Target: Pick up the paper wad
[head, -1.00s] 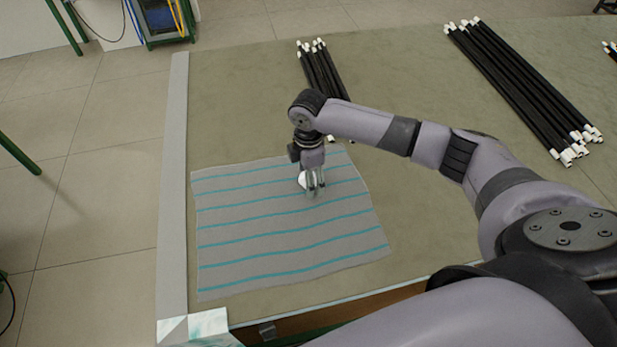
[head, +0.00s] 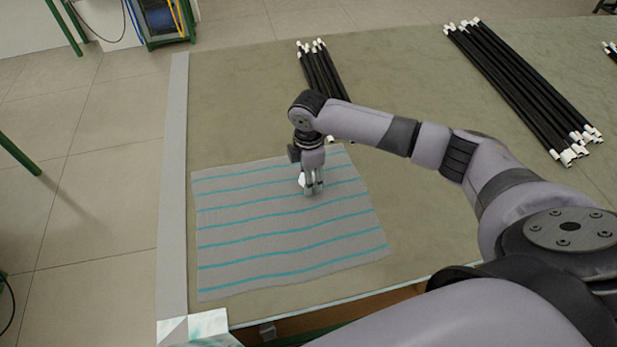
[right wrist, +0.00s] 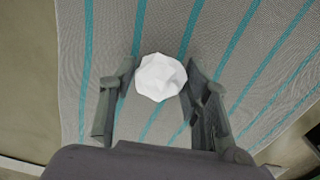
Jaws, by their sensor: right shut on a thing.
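The paper wad (right wrist: 161,78) is a small white crumpled ball. In the right wrist view it sits between the two fingertips of my right gripper (right wrist: 160,69), which is shut on it. In the head view the wad (head: 302,181) shows as a white patch, partly hidden by the fingers of my right gripper (head: 314,189). The gripper points down at the upper right part of a grey cloth with teal stripes (head: 270,233). I cannot tell whether the wad still touches the cloth. My left gripper is not in view.
The cloth lies flat on a greenish table (head: 235,110). A bundle of black rods with white ends (head: 321,70) lies behind the gripper. A larger bundle (head: 520,88) lies at the back right. A pale raised strip (head: 174,200) runs along the left edge.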

